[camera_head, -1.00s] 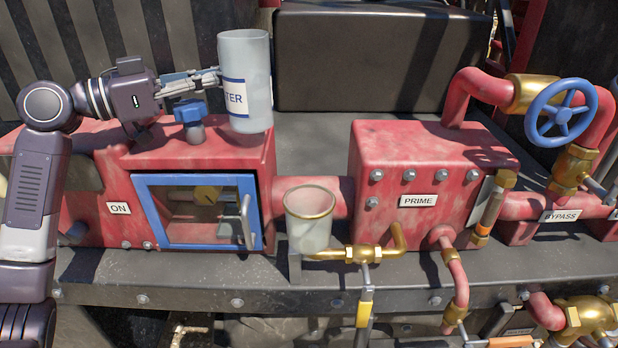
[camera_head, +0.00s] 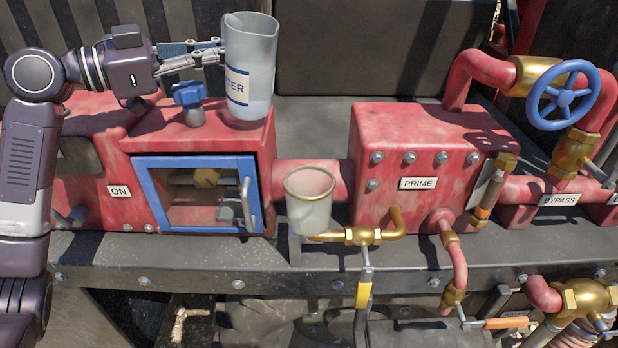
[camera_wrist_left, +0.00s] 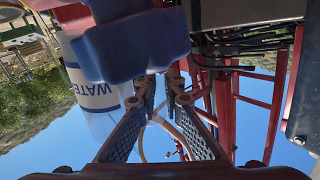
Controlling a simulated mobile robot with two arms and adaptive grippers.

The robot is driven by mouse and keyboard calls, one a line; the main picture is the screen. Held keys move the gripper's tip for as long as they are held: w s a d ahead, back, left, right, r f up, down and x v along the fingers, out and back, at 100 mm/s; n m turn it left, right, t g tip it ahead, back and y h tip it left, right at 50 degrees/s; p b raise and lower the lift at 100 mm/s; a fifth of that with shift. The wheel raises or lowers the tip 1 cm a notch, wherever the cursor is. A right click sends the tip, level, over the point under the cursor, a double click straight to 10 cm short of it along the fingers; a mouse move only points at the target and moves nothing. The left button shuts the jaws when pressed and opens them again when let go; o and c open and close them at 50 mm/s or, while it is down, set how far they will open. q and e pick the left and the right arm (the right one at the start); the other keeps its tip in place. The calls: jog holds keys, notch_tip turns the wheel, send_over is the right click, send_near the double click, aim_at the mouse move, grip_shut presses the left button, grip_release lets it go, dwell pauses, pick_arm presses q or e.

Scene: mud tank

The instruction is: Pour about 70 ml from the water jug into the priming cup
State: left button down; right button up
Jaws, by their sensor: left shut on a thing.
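The water jug (camera_head: 252,60) is a translucent pale vessel with a blue-edged label. It is above the red box at the left, its top leaning slightly right. My left gripper (camera_head: 218,52) is shut on the jug from its left side. In the left wrist view, the jug (camera_wrist_left: 98,120) shows at the left, and a pale loop, apparently its handle, lies between my fingers (camera_wrist_left: 162,120). The priming cup (camera_head: 310,212) is translucent with a brass rim. It sits lower and to the right of the jug, apart from it. Its contents are unclear. My right gripper is out of view.
A blue knob (camera_head: 188,93) stands on the red box beside the jug, under my wrist. A blue-framed window (camera_head: 147,211) is on the box front. The PRIME box (camera_head: 390,147) is right of the cup. A brass valve (camera_head: 363,235) sits just below the cup's right side.

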aim_at(242, 35)
pick_arm(q)
jog(key=shift+s+d+r+m, duration=0.2)
jog(key=shift+s+r+m, duration=0.05)
jog(key=shift+r+m, duration=0.4)
jog(key=shift+s+d+r+m, duration=0.3)
jog(key=shift+s+r+m, duration=0.05)
jog(key=shift+m, duration=0.2)
jog(key=shift+s+d+m, duration=0.15)
jog(key=shift+s+m, duration=0.05)
jog(key=shift+m, duration=0.1)
jog(key=shift+s+d+f+m+y+b, duration=0.2)
jog(key=shift+s+m+y+b, duration=0.1)
jog(key=shift+y+b, duration=0.1)
jog(key=shift+s+d, duration=0.1)
jog(key=shift+d, duration=0.05)
jog(key=shift+s+d+r+m, duration=0.3)
jog(key=shift+s+r+m, duration=0.1)
jog(key=shift+m, duration=0.6)
jog(key=shift+s+d+r+m+y+b, duration=0.2)
jog(key=shift+m+y+b, duration=0.2)
jog(key=shift+m, duration=0.2)
jog(key=shift+s+d+r+m+t+b, duration=0.15)
jog(key=shift+s+d+m+b, duration=0.1)
jog(key=shift+m, duration=0.3)
jog(key=shift+s+d+r+m+t+b, duration=0.1)
jog(key=shift+s+d+m+t+b, duration=0.1)
jog(key=shift+m, duration=0.35)
